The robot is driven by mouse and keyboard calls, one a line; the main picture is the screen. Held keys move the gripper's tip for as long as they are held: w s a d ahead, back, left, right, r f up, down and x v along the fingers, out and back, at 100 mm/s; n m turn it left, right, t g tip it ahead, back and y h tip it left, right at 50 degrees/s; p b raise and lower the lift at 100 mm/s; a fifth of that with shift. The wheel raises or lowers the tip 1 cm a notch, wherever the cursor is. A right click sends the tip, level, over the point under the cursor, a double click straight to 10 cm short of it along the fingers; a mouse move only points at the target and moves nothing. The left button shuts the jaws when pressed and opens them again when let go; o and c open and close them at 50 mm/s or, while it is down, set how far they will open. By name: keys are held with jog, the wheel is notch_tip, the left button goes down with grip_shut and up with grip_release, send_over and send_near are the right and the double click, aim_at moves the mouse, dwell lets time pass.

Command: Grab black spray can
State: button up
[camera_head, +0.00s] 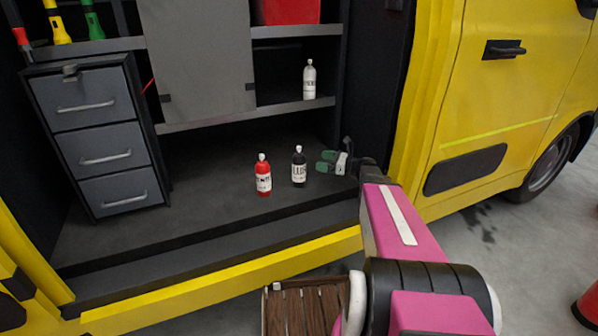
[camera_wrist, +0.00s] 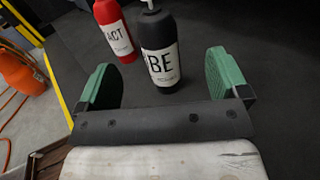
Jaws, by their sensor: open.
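The black spray can (camera_head: 299,168) stands upright on the dark floor of the yellow van's cargo bay. It has a white label and a white nozzle. In the wrist view the black can (camera_wrist: 160,48) stands ahead of my gripper, between the lines of its two green fingers (camera_wrist: 160,82). In the head view my gripper (camera_head: 330,162) is just right of the can, with its fingers apart and nothing held. The fingers do not appear to touch the can.
A red spray can (camera_head: 263,177) stands close left of the black can. A white can (camera_head: 309,80) stands on the shelf above. A grey drawer cabinet (camera_head: 100,135) is at the left. A yellow sill (camera_head: 230,272) edges the bay. Bay floor left of the red can is clear.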

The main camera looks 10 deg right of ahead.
aim_at(299, 158)
jog(key=x, duration=1)
jog(key=shift+s+a+f, duration=0.2)
jog(key=shift+a+f, duration=0.1)
jog(key=shift+a, duration=0.1)
jog(key=c, duration=1.5)
